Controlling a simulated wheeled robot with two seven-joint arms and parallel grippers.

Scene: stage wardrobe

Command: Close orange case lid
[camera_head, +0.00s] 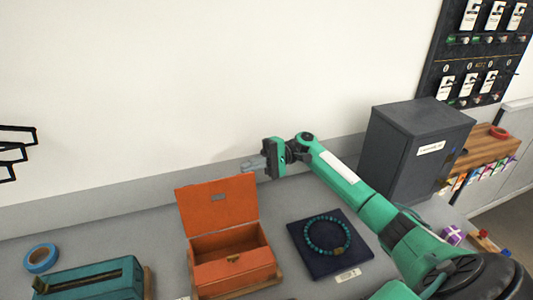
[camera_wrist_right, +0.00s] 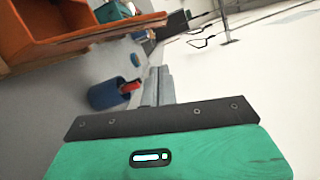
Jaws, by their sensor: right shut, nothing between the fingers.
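The orange case (camera_head: 232,268) stands on the grey table with its lid (camera_head: 217,206) standing up, open, at the back. My right gripper (camera_head: 253,164) is shut and empty, just above and behind the upper right corner of the lid; I cannot tell whether it touches. In the right wrist view the shut fingers (camera_wrist_right: 160,85) point past the orange case (camera_wrist_right: 75,28), which is at the upper left. My left gripper is in neither view.
A teal box (camera_head: 95,283) and a blue tape roll (camera_head: 41,258) lie left of the case. A dark mat (camera_head: 300,242) with a beaded necklace (camera_head: 327,218) lies to the right. A dark grey cabinet (camera_head: 395,150) stands farther right, near the wall.

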